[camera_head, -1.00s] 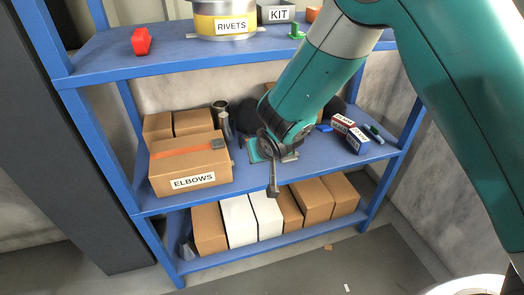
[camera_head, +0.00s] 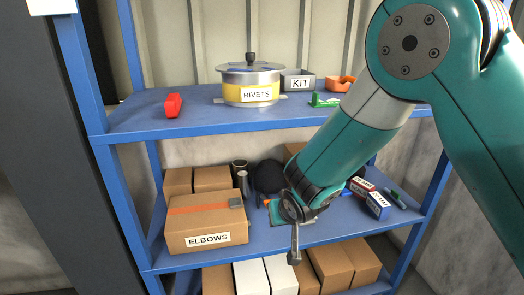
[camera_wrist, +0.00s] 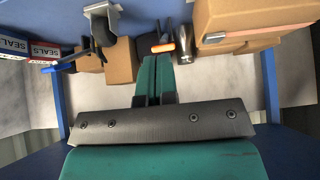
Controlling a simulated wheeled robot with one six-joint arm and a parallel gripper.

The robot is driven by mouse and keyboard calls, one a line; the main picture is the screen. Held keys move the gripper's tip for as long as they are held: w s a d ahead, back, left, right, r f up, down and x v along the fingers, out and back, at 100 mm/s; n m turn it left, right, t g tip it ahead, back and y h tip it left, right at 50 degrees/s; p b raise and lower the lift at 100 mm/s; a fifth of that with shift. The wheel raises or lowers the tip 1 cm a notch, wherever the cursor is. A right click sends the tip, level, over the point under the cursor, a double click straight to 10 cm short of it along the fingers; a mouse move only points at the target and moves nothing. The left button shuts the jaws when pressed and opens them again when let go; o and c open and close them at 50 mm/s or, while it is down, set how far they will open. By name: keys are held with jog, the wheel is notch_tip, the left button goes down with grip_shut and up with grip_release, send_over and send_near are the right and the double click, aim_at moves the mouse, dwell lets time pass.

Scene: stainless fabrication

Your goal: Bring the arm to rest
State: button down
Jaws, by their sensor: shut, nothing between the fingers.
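My arm reaches in from the right in the head view, bent at a large teal joint, its lower part slanting down to the left. Its end is in front of the middle shelf, right of the ELBOWS box (camera_head: 208,222). The fingers are hard to make out there. In the wrist view my gripper (camera_wrist: 155,62) shows two teal fingers side by side, shut with nothing between them. They point toward cardboard boxes and an orange-tipped item (camera_wrist: 162,47). I see no contact with any item.
A blue shelf unit (camera_head: 190,122) stands ahead. Its top shelf holds a RIVETS pot (camera_head: 250,82), a red item (camera_head: 173,105) and a KIT bin (camera_head: 298,81). On the middle shelf are a black round item (camera_head: 268,177) and small labelled boxes (camera_head: 377,205). Boxes (camera_head: 327,268) fill the bottom shelf.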

jog(key=s+d+r+n+g+y, duration=0.1)
jog(key=s+d+r+n+g, duration=0.1)
jog(key=s+r, duration=0.55)
jog(key=s+d+r+n+g+y, duration=0.1)
jog(key=s+d+r+g, duration=0.3)
jog(key=s, duration=0.7)
jog(key=s+d+r+n+g+y, duration=0.1)
jog(key=s+r+n, duration=0.1)
jog(key=s+r, duration=0.65)
notch_tip(320, 180, up, 11)
jog(key=s+p, duration=0.2)
jog(key=p, duration=1)
jog(key=shift+r+p, duration=0.15)
jog(key=shift+p, duration=0.15)
